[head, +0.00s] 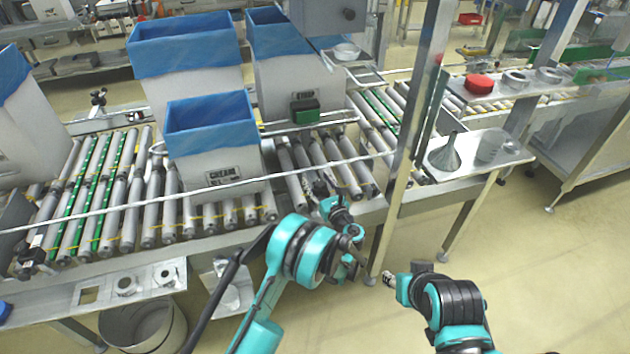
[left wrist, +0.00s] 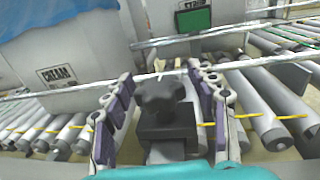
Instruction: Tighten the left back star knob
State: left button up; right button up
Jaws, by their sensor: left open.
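My left gripper (head: 337,203) is at the front rail of the conveyor, right of the small front box. In the left wrist view my left gripper (left wrist: 163,78) is open, with its padded fingers on either side of a black star knob (left wrist: 160,95) on a black block. I cannot tell whether the fingers touch it. Another black knob fitting (head: 98,98) stands at the back left of the conveyor. A further one (head: 36,256) is at the front left. My right gripper (head: 388,279) is low over the floor at the right; its fingers are too small to read.
Boxes with blue liners, such as the front one marked CREAM (head: 215,155), stand on the rollers (head: 125,200). Thin guide rails run along the conveyor. A metal post (head: 412,140) rises right of my left gripper. A side table (head: 470,165) holds a funnel. Floor at right is clear.

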pick_arm(q)
jog(key=shift+x, duration=1)
jog(key=c, duration=1.3)
